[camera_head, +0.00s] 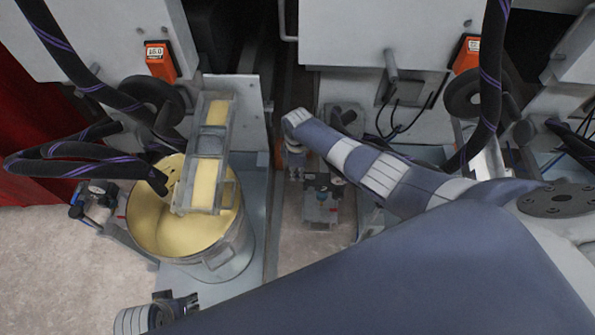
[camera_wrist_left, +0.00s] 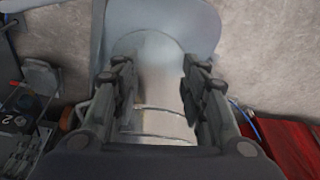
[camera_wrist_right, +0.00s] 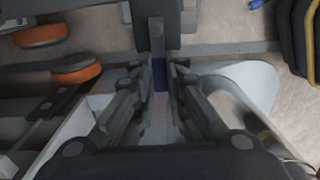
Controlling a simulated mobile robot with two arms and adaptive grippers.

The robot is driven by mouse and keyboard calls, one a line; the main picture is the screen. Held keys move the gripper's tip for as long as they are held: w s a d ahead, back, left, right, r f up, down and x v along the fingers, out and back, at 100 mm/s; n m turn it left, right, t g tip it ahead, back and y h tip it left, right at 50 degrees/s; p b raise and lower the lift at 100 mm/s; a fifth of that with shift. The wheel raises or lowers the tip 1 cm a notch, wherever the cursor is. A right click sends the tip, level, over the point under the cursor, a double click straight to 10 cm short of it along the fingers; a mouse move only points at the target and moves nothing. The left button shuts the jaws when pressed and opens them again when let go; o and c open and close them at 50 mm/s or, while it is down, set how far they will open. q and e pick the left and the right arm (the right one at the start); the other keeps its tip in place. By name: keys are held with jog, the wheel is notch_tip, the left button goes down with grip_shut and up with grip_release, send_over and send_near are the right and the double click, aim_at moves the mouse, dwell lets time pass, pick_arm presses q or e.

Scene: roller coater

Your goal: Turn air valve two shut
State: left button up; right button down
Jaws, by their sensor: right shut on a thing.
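My right gripper (camera_head: 294,168) points down over a small air unit (camera_head: 320,207) between the machines. In the right wrist view, its fingers (camera_wrist_right: 163,68) are close together around a narrow part with a blue patch (camera_wrist_right: 160,76), seemingly a valve handle. The fingers and arm hide most of it, so its angle is unclear. My left gripper (camera_head: 185,304) is low at the left, in front of the yellow paint pot (camera_head: 245,240). Its fingers (camera_wrist_left: 155,75) are apart with nothing gripped. A dark unit marked "2" (camera_wrist_left: 20,121) shows at the left wrist view's left edge.
The paint pot stands on a grey platform (camera_head: 222,285), with a metal trough (camera_head: 208,150) over it. Another air unit with a gauge (camera_head: 97,197) stands left of the pot. Thick black hoses (camera_head: 75,152) loop nearby. Bare floor (camera_head: 60,270) lies at the lower left.

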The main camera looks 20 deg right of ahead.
jog(key=c, duration=1.6)
grip_release()
notch_tip(320, 180, up, 12)
